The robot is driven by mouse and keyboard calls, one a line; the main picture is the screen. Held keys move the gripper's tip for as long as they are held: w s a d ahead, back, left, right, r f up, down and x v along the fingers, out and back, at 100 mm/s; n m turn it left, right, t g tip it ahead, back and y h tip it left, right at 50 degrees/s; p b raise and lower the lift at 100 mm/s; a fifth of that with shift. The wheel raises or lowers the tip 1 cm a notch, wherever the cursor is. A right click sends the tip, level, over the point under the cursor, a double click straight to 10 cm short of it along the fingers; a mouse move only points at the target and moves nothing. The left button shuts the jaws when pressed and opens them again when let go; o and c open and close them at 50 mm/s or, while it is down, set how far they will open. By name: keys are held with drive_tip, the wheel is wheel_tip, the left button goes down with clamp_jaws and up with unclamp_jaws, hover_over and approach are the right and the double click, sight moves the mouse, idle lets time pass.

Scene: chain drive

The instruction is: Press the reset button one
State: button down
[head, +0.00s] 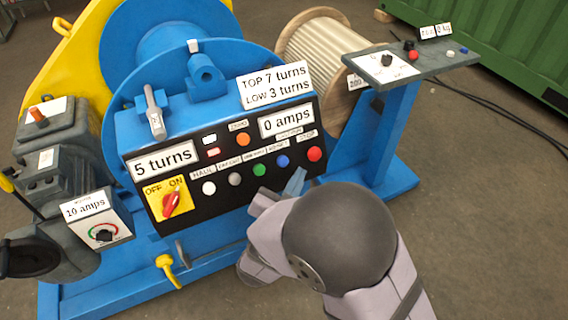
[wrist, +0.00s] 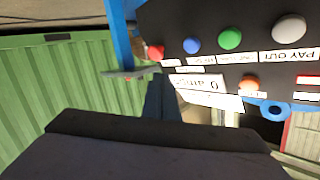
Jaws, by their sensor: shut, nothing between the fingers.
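The black control panel (head: 224,199) on the blue winch carries a row of labelled buttons: white (head: 209,188), grey (head: 235,179), green (head: 259,170), blue (head: 282,161) and red (head: 315,153). The label above the blue button seems to read RESET, but it is too small to be sure. My gripper (head: 297,180) is shut and empty, just below and right of the blue button. In the wrist view, the view is upside down, with the blue button (wrist: 192,45) and red button (wrist: 155,52) beyond my fingers (wrist: 161,85). I cannot tell any contact.
A red rotary switch (head: 171,203) on a yellow OFF/ON plate sits at the panel's lower left. A lever (head: 155,112) stands on top of the housing. A side stand (head: 415,66) with knobs is at the right, before a rope drum (head: 322,52). Open floor lies at lower right.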

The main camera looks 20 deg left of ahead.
drive_tip(key=shift+w+a+f+b, duration=0.55)
drive_tip(key=shift+w+a+f, duration=0.2)
drive_tip(key=shift+w+a, duration=0.3)
drive_tip(key=shift+w+a+f+b, duration=0.55)
drive_tip(key=shift+w+a+f, duration=0.15)
drive_tip(key=shift+w+a, duration=0.3)
drive_tip(key=shift+w+a, duration=0.1)
idle(0.8)
drive_tip(key=shift+w+a+f, duration=0.15)
drive_tip(key=shift+w+a+f, duration=0.25)
drive_tip(key=shift+w+a, duration=0.05)
idle(1.1)
drive_tip(key=shift+r, duration=0.1)
idle(0.7)
drive_tip(key=shift+s+d+r+p, duration=0.35)
drive_tip(key=shift+s+d+p, duration=0.05)
drive_tip(key=shift+s+d, duration=0.2)
drive_tip(key=shift+s+d+r+p, duration=0.55)
drive_tip(key=shift+s+d+p, duration=0.1)
drive_tip(key=shift+s+d, duration=0.15)
drive_tip(key=shift+s+d+r+p, duration=0.55)
drive_tip(key=shift+s+d+p, duration=0.1)
drive_tip(key=shift+s+d, duration=0.1)
